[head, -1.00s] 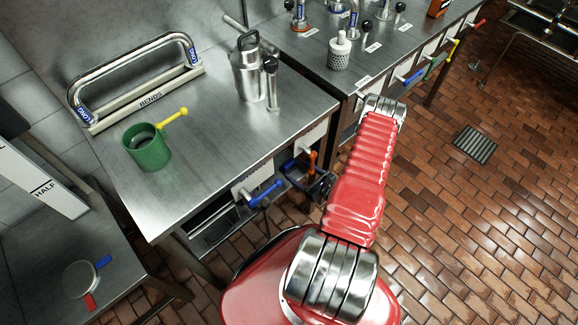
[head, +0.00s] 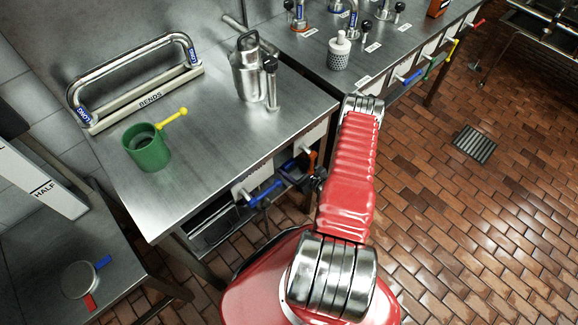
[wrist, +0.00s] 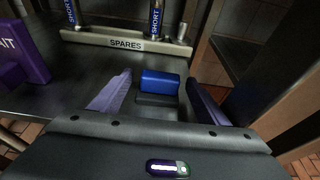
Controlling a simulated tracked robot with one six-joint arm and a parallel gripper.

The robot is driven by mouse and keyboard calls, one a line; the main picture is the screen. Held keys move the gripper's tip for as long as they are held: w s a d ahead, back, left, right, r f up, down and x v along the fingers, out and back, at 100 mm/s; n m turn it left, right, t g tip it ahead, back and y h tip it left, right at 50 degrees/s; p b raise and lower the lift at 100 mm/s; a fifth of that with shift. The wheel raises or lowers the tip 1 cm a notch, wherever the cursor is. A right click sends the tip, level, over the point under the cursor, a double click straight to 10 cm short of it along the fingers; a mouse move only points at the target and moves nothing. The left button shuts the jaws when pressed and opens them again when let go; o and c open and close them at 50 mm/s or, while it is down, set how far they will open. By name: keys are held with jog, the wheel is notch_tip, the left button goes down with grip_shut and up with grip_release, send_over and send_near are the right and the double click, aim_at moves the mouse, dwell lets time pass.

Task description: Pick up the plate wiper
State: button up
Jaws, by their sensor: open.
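In the wrist view, a small blue block with a dark grey lower part, which looks like the plate wiper (wrist: 160,82), lies on a dark grey surface. My gripper (wrist: 158,78) is open, with one purple finger on each side of it. The fingers stand apart from the block and nothing is held. The block's underside and the height of the fingers over the surface cannot be told. In the head view I cannot make out the wiper, and my red arm and the steel table hide most of the gripper.
A SPARES rack (wrist: 126,42) with short pipes stands beyond the block. A purple box (wrist: 25,50) is at left and a dark upright (wrist: 285,95) at right. In the head view, a steel table (head: 215,140) carries a green cup (head: 147,148) and a metal can (head: 247,70).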

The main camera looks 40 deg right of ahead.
jog(key=shift+c, duration=0.6)
jog(key=c, duration=1)
jog(key=shift+r, duration=0.15)
jog(key=shift+r, duration=0.5)
jog(key=shift+s+r, duration=0.15)
jog(key=shift+s, duration=0.15)
jog(key=s, duration=1.7)
jog(key=shift+s+d, duration=0.25)
